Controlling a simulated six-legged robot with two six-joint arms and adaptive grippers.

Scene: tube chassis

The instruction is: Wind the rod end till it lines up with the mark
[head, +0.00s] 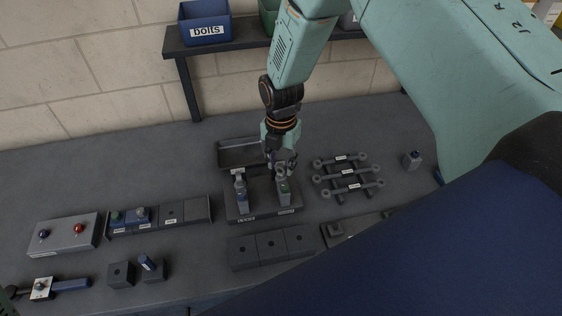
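My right gripper (280,163) reaches down over the labelled stand (262,208) at the middle of the bench. Its fingers are at the top of a small grey upright piece (284,194) with a dark green patch, where a ring-shaped rod end (281,172) shows. The fingers partly hide the ring, and I cannot tell whether they close on it. A similar grey upright piece (242,198) with a bluish label stands to the left on the same stand. The alignment mark is too small to make out. My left gripper is not in view.
Rods with ring ends (346,173) lie on a rack to the right. An empty tray (239,153) is behind the stand. Dark blocks (271,246) lie in front. A button box (63,233) is at far left. A bolts bin (205,24) sits on the shelf.

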